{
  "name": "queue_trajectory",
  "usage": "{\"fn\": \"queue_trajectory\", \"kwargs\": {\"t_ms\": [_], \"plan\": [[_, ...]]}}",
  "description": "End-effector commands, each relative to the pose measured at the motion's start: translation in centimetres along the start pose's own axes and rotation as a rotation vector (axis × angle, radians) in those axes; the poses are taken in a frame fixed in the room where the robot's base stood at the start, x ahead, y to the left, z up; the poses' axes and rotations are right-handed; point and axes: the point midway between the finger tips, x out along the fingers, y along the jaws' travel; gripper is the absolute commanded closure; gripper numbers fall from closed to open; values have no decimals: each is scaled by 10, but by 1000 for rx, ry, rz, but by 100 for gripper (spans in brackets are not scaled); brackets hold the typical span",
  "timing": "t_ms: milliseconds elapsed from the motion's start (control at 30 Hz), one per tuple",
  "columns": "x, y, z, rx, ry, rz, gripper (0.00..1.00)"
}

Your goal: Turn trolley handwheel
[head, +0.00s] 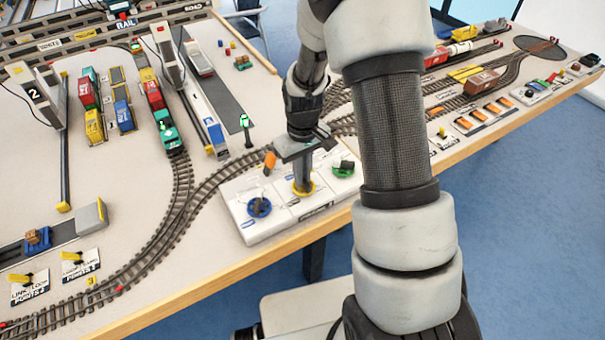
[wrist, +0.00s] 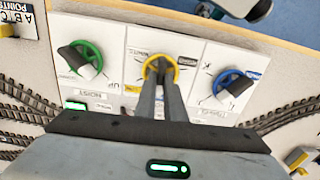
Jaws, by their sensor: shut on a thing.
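My gripper (head: 302,182) reaches down to a white control panel (head: 250,233) at the table's front edge. In the wrist view its fingers (wrist: 162,72) are shut on the hub of the middle, yellow handwheel (wrist: 147,69). Its yellow rim (head: 303,194) also shows under the fingertips in the head view. A blue handwheel (head: 259,208) is on one side, also in the wrist view (wrist: 228,83). A green handwheel (head: 343,173) is on the other, with the label HOIST in the wrist view (wrist: 80,50). The fingers and palm hide part of the yellow wheel and its label.
Curved track (head: 180,205) runs behind the panel. A green-lit signal post (head: 246,130) stands close behind it. Two gantry cranes (head: 170,52) and wagons (head: 164,122) stand at the back left. More switch panels (head: 485,118) are along the right edge.

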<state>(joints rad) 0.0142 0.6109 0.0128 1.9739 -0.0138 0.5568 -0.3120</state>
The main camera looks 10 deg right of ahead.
Motion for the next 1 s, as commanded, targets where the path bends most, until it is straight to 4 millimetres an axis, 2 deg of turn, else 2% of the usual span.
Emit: {"fn": "queue_trajectory", "kwargs": {"t_ms": [33, 67, 167, 433, 567, 767, 1000], "plan": [[-1, 0, 0, 0, 1, 0, 100], [-1, 0, 0, 1, 1, 0, 87], [0, 0, 0, 1, 1, 0, 72], [-1, 0, 0, 1, 0, 0, 72], [-8, 0, 0, 1, 1, 1, 72], [-46, 0, -1, 1, 5, 2, 72], [-106, 0, -1, 1, 6, 2, 72]]}}
